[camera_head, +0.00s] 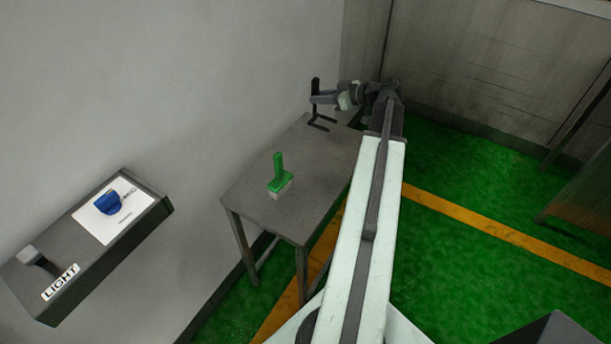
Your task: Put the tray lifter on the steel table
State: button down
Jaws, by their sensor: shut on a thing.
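The tray lifter (316,115) is black, with an upright handle and a forked foot. It is upright at the far end of the steel table (250,193). I cannot tell whether its foot touches the tabletop or hangs just above it. My gripper (318,98) reaches in from the right and is shut on the upright handle. The fingers are small in this view and partly merge with the dark handle.
A green-handled brush (279,180) stands mid-table, with bare tabletop around it. A wall control box (95,240) with a blue knob and a LIGHT label is at the left. Grey wall runs behind the table; green floor with a yellow line (500,230) lies right.

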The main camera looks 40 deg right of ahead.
notch_tip(320, 180, down, 10)
jog(key=b, duration=0.9)
jog(key=shift+r+b, duration=0.1)
jog(key=shift+b, duration=0.3)
jog(key=shift+f, duration=0.25)
jog(key=c, duration=1.2)
grip_release()
jog(key=shift+r, duration=0.1)
jog(key=shift+s+r, duration=0.2)
jog(key=shift+r, duration=0.15)
jog(key=p, duration=0.5)
send_near(315, 120)
jog(key=shift+f+v, duration=0.1)
jog(key=shift+v, duration=0.8)
jog(key=shift+f+v, duration=0.15)
jog(key=shift+v, duration=0.75)
jog(key=shift+d, duration=0.1)
